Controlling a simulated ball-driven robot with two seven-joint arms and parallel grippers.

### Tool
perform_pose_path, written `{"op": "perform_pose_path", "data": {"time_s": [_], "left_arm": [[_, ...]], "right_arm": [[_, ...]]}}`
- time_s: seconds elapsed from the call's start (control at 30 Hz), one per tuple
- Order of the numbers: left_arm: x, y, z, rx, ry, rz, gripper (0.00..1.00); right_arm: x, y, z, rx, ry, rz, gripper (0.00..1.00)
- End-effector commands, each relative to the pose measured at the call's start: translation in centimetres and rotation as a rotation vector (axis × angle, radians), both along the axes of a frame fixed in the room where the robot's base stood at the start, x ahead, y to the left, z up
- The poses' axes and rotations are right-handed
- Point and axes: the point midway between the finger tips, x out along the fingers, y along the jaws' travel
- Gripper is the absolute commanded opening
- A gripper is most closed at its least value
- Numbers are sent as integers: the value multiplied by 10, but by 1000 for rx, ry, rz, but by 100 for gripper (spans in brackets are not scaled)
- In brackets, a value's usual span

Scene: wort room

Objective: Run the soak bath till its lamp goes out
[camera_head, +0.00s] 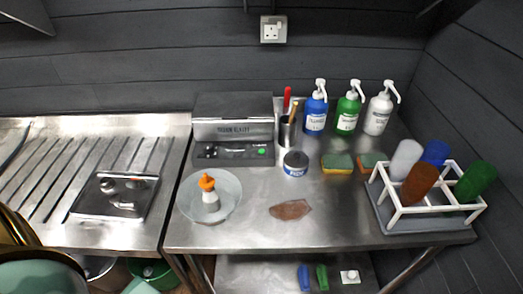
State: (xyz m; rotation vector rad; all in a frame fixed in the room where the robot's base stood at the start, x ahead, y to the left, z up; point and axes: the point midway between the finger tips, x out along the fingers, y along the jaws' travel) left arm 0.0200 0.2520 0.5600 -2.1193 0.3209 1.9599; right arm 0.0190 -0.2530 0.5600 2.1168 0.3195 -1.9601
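The soak bath looks to be the grey box-shaped appliance (233,128) at the back left of the steel table. Its lid (234,106) appears shut. A lettered label, too small to read surely, runs along its front. On its sloped front panel (225,155) are small dark and pale controls, and a round green lamp (261,152) at the right that looks lit. Neither of my grippers can be made out in the head view.
A clear dish (232,205) with an orange-topped white bottle (210,195) stands before the appliance. Pump bottles (347,113) stand behind; a white rack (427,212) stands right.

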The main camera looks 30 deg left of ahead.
Motion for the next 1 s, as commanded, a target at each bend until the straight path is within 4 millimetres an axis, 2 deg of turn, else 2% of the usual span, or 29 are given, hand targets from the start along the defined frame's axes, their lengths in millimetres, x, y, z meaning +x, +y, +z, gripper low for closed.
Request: {"op": "perform_pose_path", "data": {"time_s": [0.03, 0.07, 0.2, 0.23, 1.0], "left_arm": [[0, 0, 0, 0, 0, 0, 52], [0, 0, 0, 0, 0, 0, 46], [0, 0, 0, 0, 0, 0, 7], [0, 0, 0, 0, 1, 0, 0], [-1, 0, 0, 0, 1, 0, 0]], "right_arm": [[0, 0, 0, 0, 0, 0, 36], [0, 0, 0, 0, 0, 0, 36], [0, 0, 0, 0, 0, 0, 36], [0, 0, 0, 0, 0, 0, 36], [0, 1, 0, 1, 0, 0, 36]]}}
